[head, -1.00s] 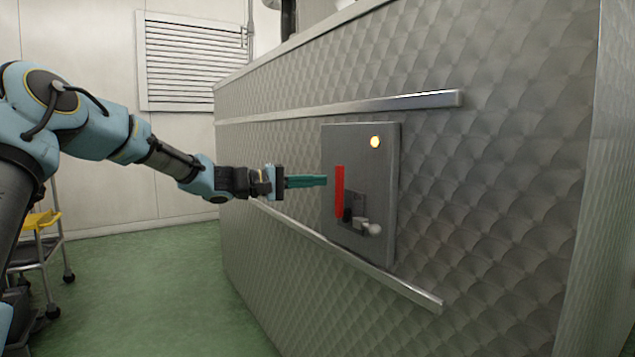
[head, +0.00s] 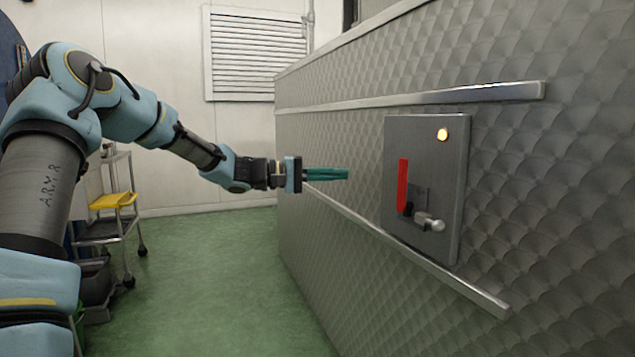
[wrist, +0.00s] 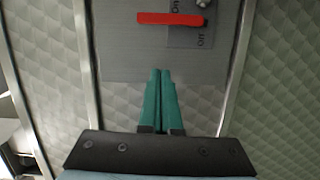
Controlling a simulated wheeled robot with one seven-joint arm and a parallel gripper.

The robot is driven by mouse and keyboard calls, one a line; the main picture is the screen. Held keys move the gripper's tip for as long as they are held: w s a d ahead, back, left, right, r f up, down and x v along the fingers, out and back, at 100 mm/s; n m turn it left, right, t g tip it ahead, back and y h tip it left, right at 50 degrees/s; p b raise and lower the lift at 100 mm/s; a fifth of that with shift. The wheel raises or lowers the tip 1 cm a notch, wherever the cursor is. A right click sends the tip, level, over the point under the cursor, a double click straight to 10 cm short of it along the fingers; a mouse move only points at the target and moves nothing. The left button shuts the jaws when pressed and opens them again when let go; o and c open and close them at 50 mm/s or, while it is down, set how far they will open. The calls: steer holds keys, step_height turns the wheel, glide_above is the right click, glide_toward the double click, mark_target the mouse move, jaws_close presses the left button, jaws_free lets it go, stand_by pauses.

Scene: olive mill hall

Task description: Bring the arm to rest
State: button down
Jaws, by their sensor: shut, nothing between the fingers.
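My arm reaches out from the left in the head view. My gripper (head: 346,174) has teal fingers, shut with nothing between them, and points right toward the grey control panel (head: 432,160). A gap separates the fingertips from the panel. The wrist view shows the closed fingers (wrist: 161,72) side by side, with the panel (wrist: 120,60) ahead. The red bar also shows in the wrist view (wrist: 170,18).
Two metal rails (head: 440,97) (head: 420,256) run along the quilted metal wall (head: 560,170), above and below the panel. A wheeled cart with a yellow tray (head: 113,201) stands behind my arm at left. Green floor (head: 215,285) is open between cart and wall.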

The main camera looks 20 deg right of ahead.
steer(key=s+a+f+t+y, duration=0.1)
steer(key=s+a+f+y, duration=0.15)
steer(key=a+f, duration=0.2)
steer(key=s+a+f+n+t+y, duration=0.1)
steer(key=a+f+y, duration=0.25)
steer(key=f, duration=0.25)
steer(key=s+a+f+t+y, duration=0.1)
steer(key=s+a+f+y, duration=0.1)
steer(key=a+f, duration=0.35)
steer(key=s+a+f+n+t+y, duration=0.1)
steer(key=s+a+f+y, duration=0.15)
steer(key=a, duration=0.75)
steer(key=s+a+f+t+y, duration=0.1)
steer(key=s+a+t+y, duration=0.15)
steer(key=a, duration=0.65)
steer(key=s+a+f+n+t+y, duration=0.1)
steer(key=s+a+f+y, duration=0.2)
steer(key=a, duration=0.7)
step_height(320, 180, up, 30)
steer(key=p, duration=2.8)
steer(key=shift+a+f+y+p, duration=0.15)
steer(key=shift+a+y+p, duration=0.1)
steer(key=shift+y+p, duration=0.15)
